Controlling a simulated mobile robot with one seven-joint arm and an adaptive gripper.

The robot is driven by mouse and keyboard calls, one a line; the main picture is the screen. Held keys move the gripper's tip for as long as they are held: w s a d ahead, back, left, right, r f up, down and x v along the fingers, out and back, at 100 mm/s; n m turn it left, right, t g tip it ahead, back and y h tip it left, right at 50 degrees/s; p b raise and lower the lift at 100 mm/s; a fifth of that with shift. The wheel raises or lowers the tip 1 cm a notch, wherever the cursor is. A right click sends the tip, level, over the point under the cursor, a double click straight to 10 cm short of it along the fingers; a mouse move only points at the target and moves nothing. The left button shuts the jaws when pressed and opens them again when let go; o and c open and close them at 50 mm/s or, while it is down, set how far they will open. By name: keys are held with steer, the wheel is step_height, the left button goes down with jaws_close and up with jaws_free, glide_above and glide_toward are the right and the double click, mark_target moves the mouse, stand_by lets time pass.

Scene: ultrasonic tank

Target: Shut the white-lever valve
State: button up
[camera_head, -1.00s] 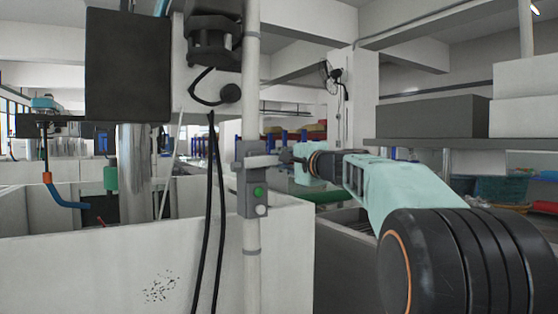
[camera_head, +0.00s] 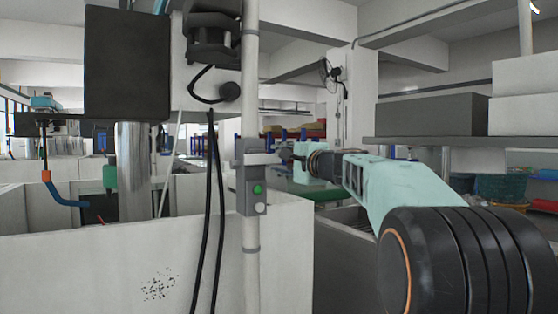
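A pale horizontal piece (camera_head: 263,159) sticks out to the right of the white upright pipe (camera_head: 252,90), at the top of a grey control box. It may be the white lever, but it is too small to be sure, and no valve body shows clearly. My gripper (camera_head: 284,156) is a small dark shape at the end of my pale green arm, just right of that piece. It points left towards the pipe. Its fingers are too small and too hidden to tell open from shut, or touching from apart.
Black cables (camera_head: 209,215) hang left of the pipe. A white-walled tank (camera_head: 110,255) fills the lower left. A grey shelf (camera_head: 430,143) with boxes stands at right.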

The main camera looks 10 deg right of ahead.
steer(key=v, duration=1.2)
